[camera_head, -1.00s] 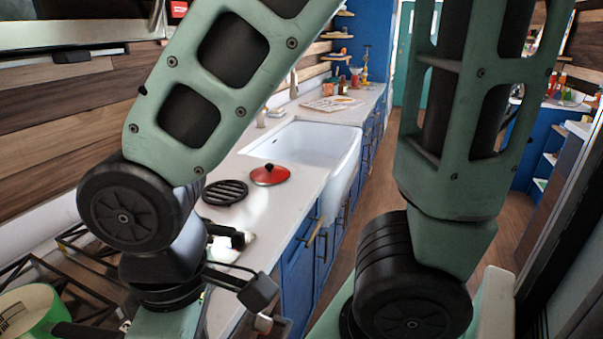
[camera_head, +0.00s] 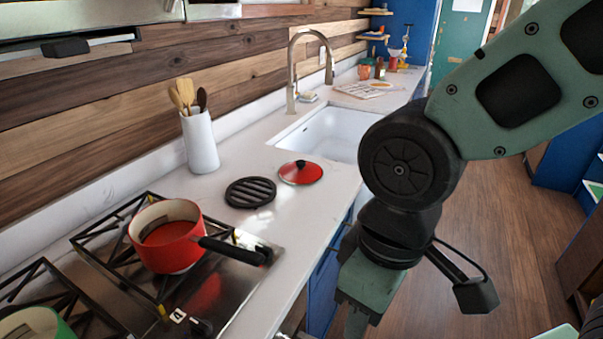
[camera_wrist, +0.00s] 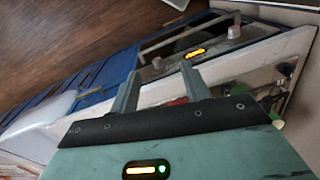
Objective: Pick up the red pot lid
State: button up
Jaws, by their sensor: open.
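The red pot lid (camera_head: 293,177), round with a dark knob, lies knob-up on the white counter (camera_head: 330,200) between the black trivet and the sink. My gripper (camera_wrist: 160,68) is open, with its two fingers apart and nothing between them. In the head view its fingers (camera_head: 356,322) hang to the right of the lid and nearer the camera, beside the counter's front edge and apart from the lid. I cannot make out the lid in the wrist view.
A red pot (camera_head: 170,258) stands on the stove with its black handle towards the counter. A round black trivet (camera_head: 250,192) lies left of the lid. A white utensil crock (camera_head: 199,142), a tap (camera_head: 292,75) and a white sink (camera_head: 335,132) are behind. Floor at right is clear.

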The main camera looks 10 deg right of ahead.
aim_at(300, 172)
jog(key=i+l+u, duration=0.15)
jog(key=u, duration=0.6)
jog(key=i+l+u, duration=0.25)
jog(key=l, duration=0.2)
jog(key=l+u, duration=0.25)
jog(key=l, duration=0.25)
jog(key=i+l+u, duration=0.15)
jog(key=l+u, duration=0.15)
jog(key=l, duration=0.2)
jog(key=i+l, duration=0.1)
jog(key=l, duration=1.25)
jog(key=i+l+u, duration=0.1)
jog(key=l, duration=0.55)
